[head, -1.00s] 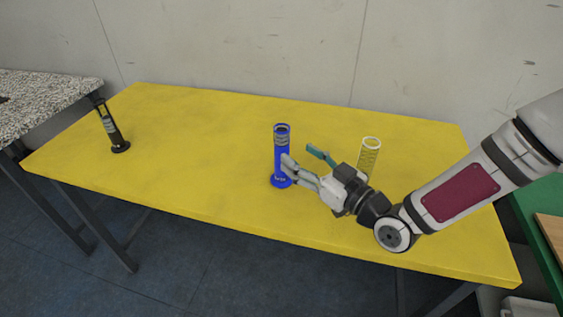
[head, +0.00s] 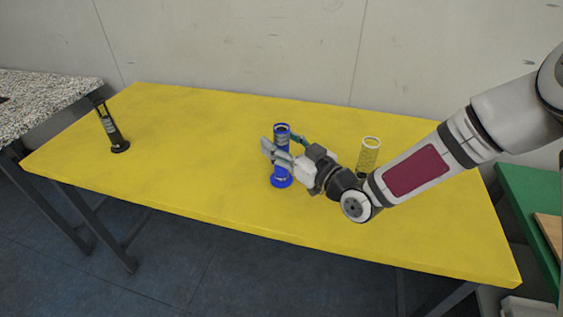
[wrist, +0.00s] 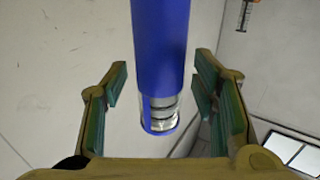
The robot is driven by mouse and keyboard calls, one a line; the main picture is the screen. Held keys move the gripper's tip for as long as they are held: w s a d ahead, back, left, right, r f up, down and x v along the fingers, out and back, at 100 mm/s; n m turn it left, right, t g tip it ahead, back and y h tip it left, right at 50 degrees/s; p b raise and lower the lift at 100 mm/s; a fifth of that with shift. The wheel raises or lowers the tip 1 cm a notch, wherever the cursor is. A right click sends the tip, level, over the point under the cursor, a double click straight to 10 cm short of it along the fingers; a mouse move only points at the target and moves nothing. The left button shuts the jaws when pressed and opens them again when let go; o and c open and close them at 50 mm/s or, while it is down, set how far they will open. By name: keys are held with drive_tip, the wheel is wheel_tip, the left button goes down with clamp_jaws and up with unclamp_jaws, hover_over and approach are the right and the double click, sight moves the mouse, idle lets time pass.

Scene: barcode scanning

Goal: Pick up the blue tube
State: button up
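The blue tube (head: 281,160) stands upright on the yellow table (head: 200,150), on a round blue base. My gripper (head: 283,146) is at the tube's upper half, with one finger on the near side and one on the far side. In the wrist view the blue tube (wrist: 160,50) runs between the two fingers. Gaps show on both sides of it in the wrist view, so my gripper (wrist: 160,95) is open around the tube. The near finger hides part of the tube in the head view.
A black tube (head: 112,130) stands at the table's far left. The table between the black and blue tubes is clear. A green surface (head: 530,205) lies at the right.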

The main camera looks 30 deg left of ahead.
clamp_jaws()
drive_tip(key=shift+r, duration=0.1)
